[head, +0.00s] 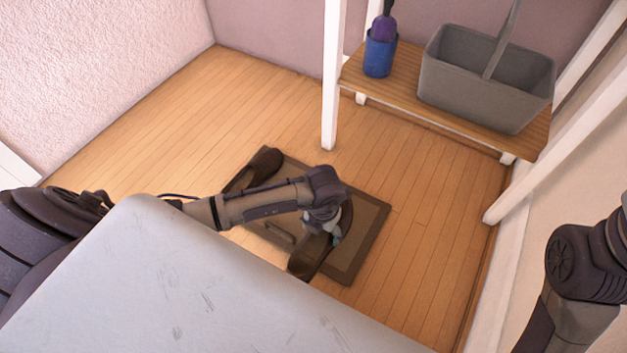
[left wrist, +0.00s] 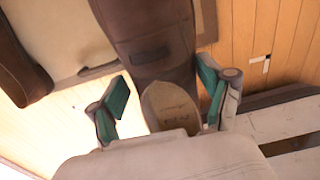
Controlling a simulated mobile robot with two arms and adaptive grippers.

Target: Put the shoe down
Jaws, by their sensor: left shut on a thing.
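My left gripper (head: 337,236) is over the front right part of a brown-bordered floor mat (head: 362,252). It is shut on a brown shoe (head: 308,262), which lies partly hidden under the gripper and behind the grey surface's edge. In the left wrist view the green-padded fingers (left wrist: 162,92) sit either side of the shoe's open heel end (left wrist: 150,45), its toe pointing away. I cannot tell whether its sole touches the mat. A second dark brown shoe (head: 264,166) rests at the mat's far left corner; a dark shoe also shows in the left wrist view (left wrist: 22,75). My right gripper is out of view.
A white-framed rack with a wooden shelf (head: 408,88) stands behind the mat, holding a grey basket (head: 470,90) and a blue cup (head: 380,55) with a purple item. Wooden floor (head: 170,125) is clear to the left. A grey surface (head: 190,290) fills the foreground.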

